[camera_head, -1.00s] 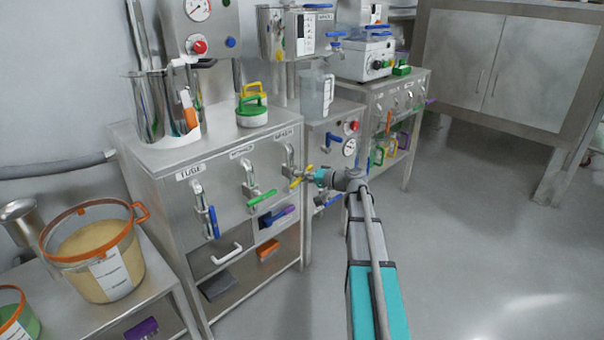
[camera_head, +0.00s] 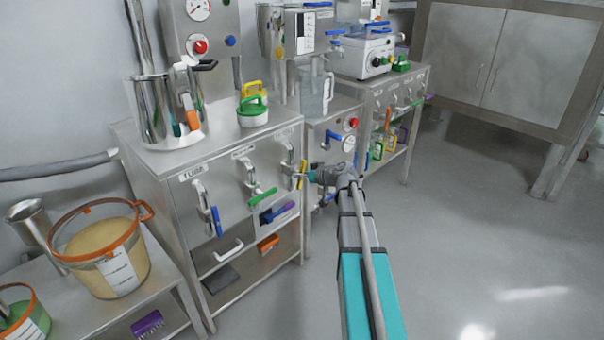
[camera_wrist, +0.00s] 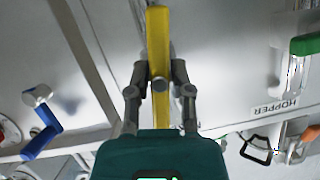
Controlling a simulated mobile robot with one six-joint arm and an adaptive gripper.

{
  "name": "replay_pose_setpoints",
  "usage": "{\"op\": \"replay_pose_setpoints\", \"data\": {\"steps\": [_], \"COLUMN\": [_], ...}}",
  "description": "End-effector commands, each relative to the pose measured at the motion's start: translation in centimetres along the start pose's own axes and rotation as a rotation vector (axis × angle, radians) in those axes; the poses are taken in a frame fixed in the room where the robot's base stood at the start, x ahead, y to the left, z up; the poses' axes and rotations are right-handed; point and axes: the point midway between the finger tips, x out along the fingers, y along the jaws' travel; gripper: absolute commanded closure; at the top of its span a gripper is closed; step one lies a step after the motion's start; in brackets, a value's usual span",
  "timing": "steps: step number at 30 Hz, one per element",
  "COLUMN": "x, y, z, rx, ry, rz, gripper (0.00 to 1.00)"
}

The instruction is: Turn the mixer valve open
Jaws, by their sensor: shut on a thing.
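The yellow valve handle (camera_head: 301,172) is on the right end of the steel cabinet's front, on a short pipe fitting. It looks close to upright in the head view. In the wrist view the yellow handle (camera_wrist: 157,35) runs lengthwise between my fingers. My gripper (camera_head: 309,176) is shut on it; the wrist view shows the two grey fingers of my gripper (camera_wrist: 160,84) on either side. The label above this valve is too small to read in the head view. My gripper hides part of the handle's far end.
A green valve handle (camera_head: 262,198), by a label reading HOPPER in the wrist view, and a blue one (camera_head: 216,221) are to the left. A second cabinet (camera_head: 412,88) with several valves stands behind. Open floor (camera_head: 480,230) lies to the right.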

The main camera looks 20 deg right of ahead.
Motion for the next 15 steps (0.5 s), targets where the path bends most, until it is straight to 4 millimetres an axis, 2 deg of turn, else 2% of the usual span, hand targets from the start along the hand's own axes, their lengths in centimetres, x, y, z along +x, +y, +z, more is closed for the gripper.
{"op": "replay_pose_setpoints", "data": {"steps": [6, 15], "x": [-0.05, -0.05], "y": [-0.11, -0.03], "z": [0.15, 0.11], "rx": [-0.137, -0.219], "ry": [-0.006, -0.006], "rz": [0.055, 0.089], "gripper": [1.0, 1.0]}}
